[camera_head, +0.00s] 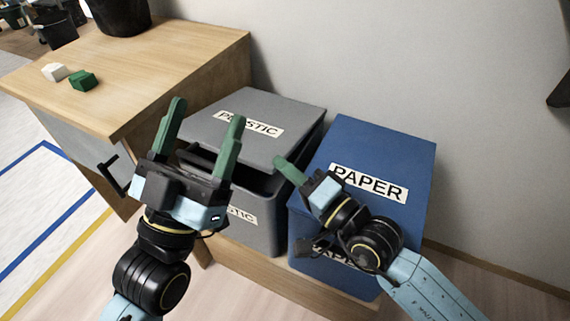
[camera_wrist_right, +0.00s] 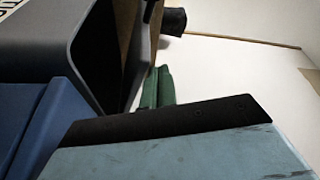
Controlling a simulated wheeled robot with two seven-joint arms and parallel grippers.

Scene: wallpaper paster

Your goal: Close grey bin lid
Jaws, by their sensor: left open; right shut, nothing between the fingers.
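The grey bin (camera_head: 265,228) stands in the middle of the head view, with "PLASTIC" labels on its lid and front. Its grey lid (camera_head: 285,112) is partly open, with a dark gap below its front and right edges. My left gripper (camera_head: 208,113) is open and empty in front of the lid, its green fingers pointing up and hiding part of the bin. My right gripper (camera_head: 279,162) is shut and empty by the lid's front right corner, beside the gap. Its green fingers (camera_wrist_right: 157,88) also show in the right wrist view, near the grey bin's dark opening. I cannot tell whether they touch the lid.
A blue bin (camera_head: 385,155) labelled "PAPER" stands closed to the right, partly behind my right arm. A wooden cabinet (camera_head: 150,75) is at the left, with a green block (camera_head: 83,81) and a white block (camera_head: 55,72) on top. A wall rises behind the bins.

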